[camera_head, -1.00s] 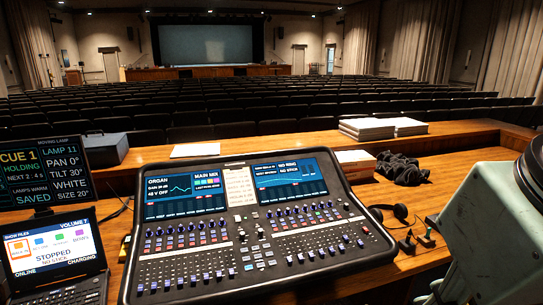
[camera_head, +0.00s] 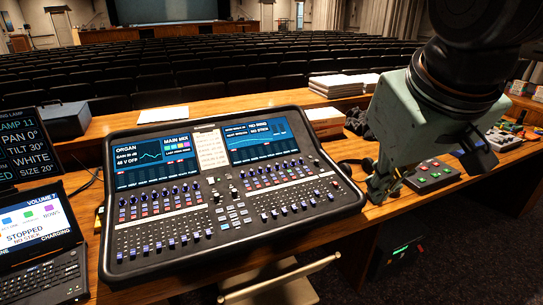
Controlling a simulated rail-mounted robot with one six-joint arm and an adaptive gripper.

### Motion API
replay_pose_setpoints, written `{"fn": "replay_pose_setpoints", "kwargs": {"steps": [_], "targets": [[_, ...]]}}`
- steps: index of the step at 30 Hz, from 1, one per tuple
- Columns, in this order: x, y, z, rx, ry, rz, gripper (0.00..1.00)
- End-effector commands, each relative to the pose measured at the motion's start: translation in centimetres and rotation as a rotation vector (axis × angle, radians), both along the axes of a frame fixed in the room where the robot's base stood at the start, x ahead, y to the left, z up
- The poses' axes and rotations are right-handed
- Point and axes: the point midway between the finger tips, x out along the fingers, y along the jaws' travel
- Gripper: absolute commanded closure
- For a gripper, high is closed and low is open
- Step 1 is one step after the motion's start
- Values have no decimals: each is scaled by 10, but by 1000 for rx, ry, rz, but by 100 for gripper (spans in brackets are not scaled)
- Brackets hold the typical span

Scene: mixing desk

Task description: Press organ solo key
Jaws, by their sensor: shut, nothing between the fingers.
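The mixing desk (camera_head: 205,217) lies on the wooden counter, its faders, knobs and small lit keys facing up. Rows of small coloured keys lie below the screens, too small for me to tell which one is the organ solo key. My gripper (camera_head: 377,192) is shut and empty. It points down just right of the desk's right edge, over the counter, apart from the keys.
A laptop (camera_head: 42,278) and a cue monitor (camera_head: 26,142) stand at the left. A small button box (camera_head: 432,177) sits right of my gripper. A stool (camera_head: 275,284) stands in front.

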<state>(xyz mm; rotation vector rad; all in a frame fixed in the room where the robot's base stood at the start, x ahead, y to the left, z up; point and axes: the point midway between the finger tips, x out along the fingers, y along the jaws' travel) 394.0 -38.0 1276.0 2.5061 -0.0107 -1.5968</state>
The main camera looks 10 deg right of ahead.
Motion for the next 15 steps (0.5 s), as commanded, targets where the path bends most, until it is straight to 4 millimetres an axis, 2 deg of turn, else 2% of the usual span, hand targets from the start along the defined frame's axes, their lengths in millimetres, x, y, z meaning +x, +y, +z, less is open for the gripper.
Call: {"fn": "replay_pose_setpoints", "kwargs": {"steps": [15], "targets": [[90, -21, 9, -93, -59, 90, 100]]}}
